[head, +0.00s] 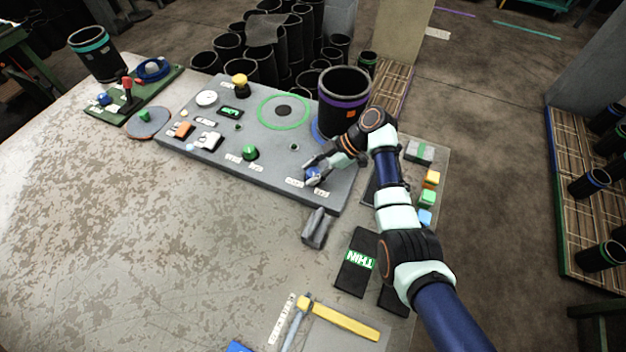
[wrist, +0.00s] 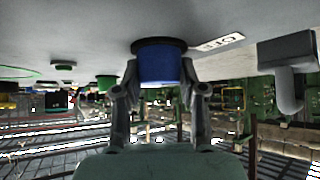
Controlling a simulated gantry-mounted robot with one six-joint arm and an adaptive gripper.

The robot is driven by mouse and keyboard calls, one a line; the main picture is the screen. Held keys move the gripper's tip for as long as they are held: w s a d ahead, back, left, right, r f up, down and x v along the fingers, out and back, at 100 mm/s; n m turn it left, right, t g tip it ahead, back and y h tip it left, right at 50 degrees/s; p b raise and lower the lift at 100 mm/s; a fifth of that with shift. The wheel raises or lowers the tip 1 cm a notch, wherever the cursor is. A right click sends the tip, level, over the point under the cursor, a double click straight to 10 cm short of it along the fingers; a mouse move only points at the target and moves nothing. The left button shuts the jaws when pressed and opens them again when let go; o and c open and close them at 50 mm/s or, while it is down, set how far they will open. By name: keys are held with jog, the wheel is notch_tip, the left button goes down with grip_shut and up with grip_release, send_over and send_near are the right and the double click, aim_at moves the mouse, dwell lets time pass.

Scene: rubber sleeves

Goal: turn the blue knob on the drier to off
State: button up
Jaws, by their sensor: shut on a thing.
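The drier's grey panel (head: 225,150) lies on the table in the head view. The blue knob (head: 313,174) is near its front right corner, partly hidden by my fingers. In the wrist view the blue knob (wrist: 160,66) sits on a black base on the panel. My gripper (head: 316,172) is at the knob. In the wrist view my gripper (wrist: 160,92) has one finger on each side of the knob, shut on it. A white label (wrist: 218,43) lies right of the knob there, with lettering seen upside down. I cannot read the knob's setting.
A black sleeve with a purple band (head: 343,100) stands on the panel's back right, close to my arm. A green knob (head: 250,153) is to the left. A grey block (head: 316,228) lies in front of the panel. The table's left front is clear.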

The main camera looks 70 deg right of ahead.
jog(key=shift+f+n+g+y+b, duration=0.2)
jog(key=shift+n+g+y+b, duration=0.35)
jog(key=shift+n+b, duration=0.6)
jog(key=shift+b, duration=0.3)
jog(key=o, duration=1.1)
jog(key=shift+r, duration=0.15)
jog(key=shift+o, duration=0.2)
jog(key=shift+r, duration=0.1)
